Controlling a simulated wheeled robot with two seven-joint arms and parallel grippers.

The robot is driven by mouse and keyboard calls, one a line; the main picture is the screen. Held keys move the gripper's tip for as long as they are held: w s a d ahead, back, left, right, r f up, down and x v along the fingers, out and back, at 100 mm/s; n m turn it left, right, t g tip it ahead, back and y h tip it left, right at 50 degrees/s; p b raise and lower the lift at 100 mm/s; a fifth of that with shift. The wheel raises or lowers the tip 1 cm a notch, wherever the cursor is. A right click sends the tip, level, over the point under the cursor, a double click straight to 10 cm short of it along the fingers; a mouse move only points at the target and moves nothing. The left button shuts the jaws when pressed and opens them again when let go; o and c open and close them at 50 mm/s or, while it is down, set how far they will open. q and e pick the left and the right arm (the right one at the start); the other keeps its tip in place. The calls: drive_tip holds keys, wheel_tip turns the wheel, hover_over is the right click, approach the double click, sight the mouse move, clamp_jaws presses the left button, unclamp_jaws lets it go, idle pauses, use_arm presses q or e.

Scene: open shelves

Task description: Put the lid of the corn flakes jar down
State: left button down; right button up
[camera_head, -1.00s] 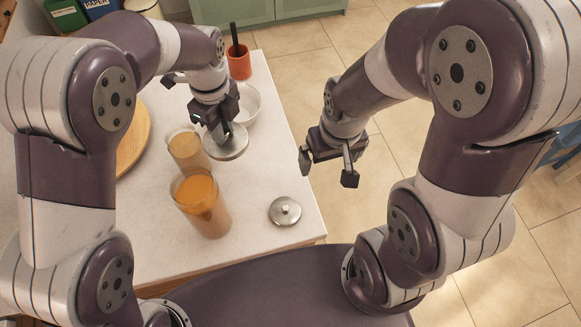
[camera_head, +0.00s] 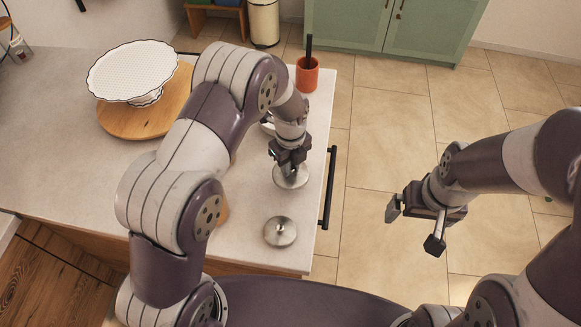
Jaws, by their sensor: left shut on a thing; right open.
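My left gripper (camera_head: 289,158) is shut on a round metal lid (camera_head: 291,178). It holds this lid flat at or just above the counter, near the right edge; I cannot tell whether it touches. A second round metal lid with a small knob (camera_head: 280,231) lies on the counter in front of it, nearer to me. The jars are hidden behind my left arm, apart from a small tan-orange patch beside it that I cannot identify. Which lid belongs to the corn flakes jar cannot be told. My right gripper (camera_head: 415,228) is open and empty over the floor, right of the counter.
A white cake stand (camera_head: 132,70) stands on a round wooden board (camera_head: 150,115) at the left. An orange cup (camera_head: 308,74) with a dark handle in it is at the far right corner. A black rail (camera_head: 328,188) runs along the counter's right side.

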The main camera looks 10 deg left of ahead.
sight(291, 173)
use_arm(q)
drive_tip(key=shift+w+d+f+p, duration=0.1)
drive_tip(key=shift+d+f+p, duration=0.1)
drive_tip(key=shift+f+p, duration=0.45)
drive_tip(key=f, duration=0.2)
drive_tip(key=shift+a+f, duration=0.45)
drive_tip(key=shift+f, duration=0.15)
drive_tip(key=shift+d+f, duration=0.15)
drive_tip(key=shift+d, duration=0.1)
drive_tip(key=c, duration=1.1)
unclamp_jaws()
drive_tip(key=shift+o, duration=0.5)
drive_tip(key=shift+a, duration=0.15)
use_arm(e)
drive_tip(key=shift+s+d+r, duration=0.15)
drive_tip(key=shift+s+r, duration=0.1)
drive_tip(key=shift+r, duration=0.6)
use_arm(q)
drive_tip(key=shift+r, duration=0.2)
use_arm(e)
drive_tip(key=shift+r, duration=0.1)
